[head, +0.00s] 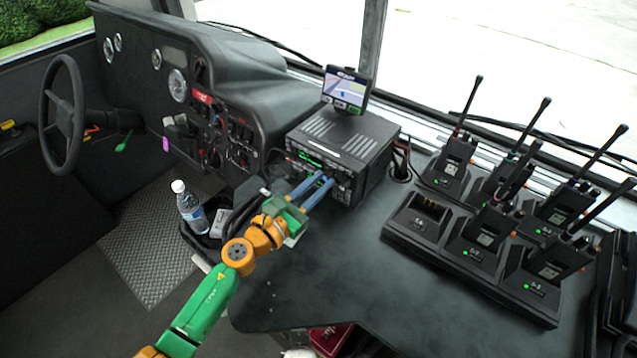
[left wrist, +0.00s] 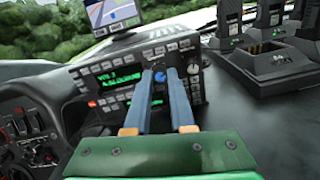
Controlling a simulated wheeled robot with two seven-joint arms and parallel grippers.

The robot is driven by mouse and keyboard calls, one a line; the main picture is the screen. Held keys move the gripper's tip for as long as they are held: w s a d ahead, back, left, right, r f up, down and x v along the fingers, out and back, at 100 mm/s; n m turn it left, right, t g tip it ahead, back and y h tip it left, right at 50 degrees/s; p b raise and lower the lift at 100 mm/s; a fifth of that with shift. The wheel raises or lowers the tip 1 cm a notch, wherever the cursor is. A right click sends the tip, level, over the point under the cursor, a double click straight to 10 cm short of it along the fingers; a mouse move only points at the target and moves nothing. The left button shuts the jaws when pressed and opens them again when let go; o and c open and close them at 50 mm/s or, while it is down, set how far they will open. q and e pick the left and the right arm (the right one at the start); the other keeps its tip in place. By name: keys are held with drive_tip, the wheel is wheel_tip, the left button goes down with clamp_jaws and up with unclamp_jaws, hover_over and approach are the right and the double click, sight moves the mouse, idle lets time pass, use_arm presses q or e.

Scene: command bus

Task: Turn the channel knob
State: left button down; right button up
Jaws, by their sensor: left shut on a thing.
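The radio (head: 345,143) is a black box on the console, its front panel facing me, with a green-lit display (left wrist: 110,86) and rows of small buttons. A small round knob with blue on its face (left wrist: 159,74) sits right of the display. My left gripper (head: 325,180) reaches the panel, and its two blue fingers (left wrist: 160,74) are shut on this knob, one on each side. Another pale knob (left wrist: 193,69) is just right of the fingers. I cannot read any label naming the channel knob. My right gripper is not in view.
A navigation screen (head: 346,90) stands on the radio. A charger rack (head: 405,238) with several handheld radios fills the right side. The console top before the radio is bare.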

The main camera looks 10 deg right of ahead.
use_arm(q)
drive_tip(key=n, duration=0.4)
drive_tip(key=shift+n, duration=1.4)
drive_tip(key=c, duration=1)
unclamp_jaws()
drive_tip(key=shift+c, duration=0.2)
drive_tip(key=v, duration=0.7)
drive_tip(key=shift+f, duration=0.15)
